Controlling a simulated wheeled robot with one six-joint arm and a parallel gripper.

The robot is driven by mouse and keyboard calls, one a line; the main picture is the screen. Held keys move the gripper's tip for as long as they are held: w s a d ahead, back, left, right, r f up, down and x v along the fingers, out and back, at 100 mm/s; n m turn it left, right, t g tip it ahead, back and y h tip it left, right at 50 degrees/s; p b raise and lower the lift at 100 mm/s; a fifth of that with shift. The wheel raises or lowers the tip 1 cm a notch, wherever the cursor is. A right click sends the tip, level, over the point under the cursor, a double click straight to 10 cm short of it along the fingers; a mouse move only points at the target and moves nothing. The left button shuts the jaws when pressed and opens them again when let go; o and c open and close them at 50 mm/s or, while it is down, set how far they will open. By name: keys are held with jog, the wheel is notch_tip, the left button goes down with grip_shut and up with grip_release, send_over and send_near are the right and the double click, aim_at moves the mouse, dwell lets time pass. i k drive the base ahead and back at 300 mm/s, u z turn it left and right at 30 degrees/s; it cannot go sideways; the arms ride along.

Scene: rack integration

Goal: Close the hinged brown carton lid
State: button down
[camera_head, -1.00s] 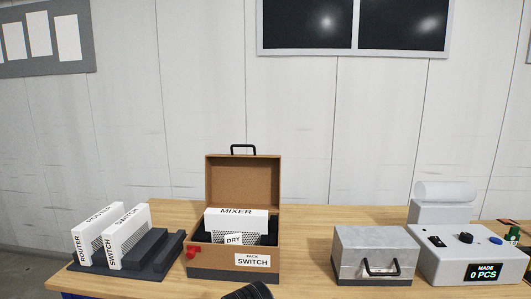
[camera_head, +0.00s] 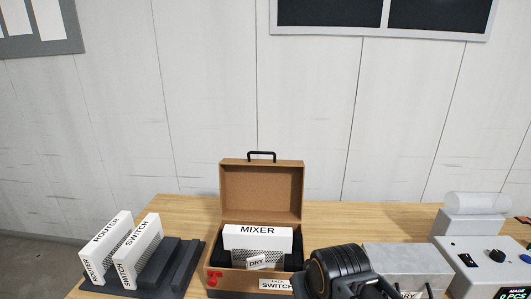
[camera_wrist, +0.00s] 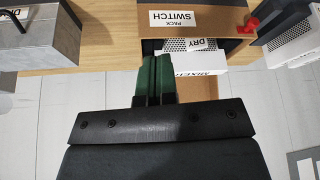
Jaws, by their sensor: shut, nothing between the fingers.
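The brown carton (camera_head: 213,256) stands on the table with its hinged lid (camera_head: 262,190) raised upright at the back. A black handle tops the lid. Inside sit a white box marked MIXER (camera_head: 258,238) and a small DRY packet (camera_head: 258,262). The carton front bears a label reading PACK SWITCH, best seen in the wrist view (camera_wrist: 175,18). My gripper (camera_wrist: 158,60) shows shut and empty in the wrist view, its green fingers together and overlapping the view of the carton's open side. In the head view my dark arm covers the carton's lower right; the fingertips are not visible there.
A rack with ROUTER (camera_head: 105,243) and SWITCH (camera_head: 138,250) units stands left of the carton. A grey case (camera_head: 408,262) and a counter machine (camera_head: 485,265) stand to the right. A red piece (camera_head: 214,279) sits at the carton's front left. A wall is behind.

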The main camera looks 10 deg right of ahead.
aim_at(253, 189)
jog(key=k, duration=0.65)
jog(key=u, duration=0.85)
jog(key=i, duration=1.4)
jog(key=z, duration=0.5)
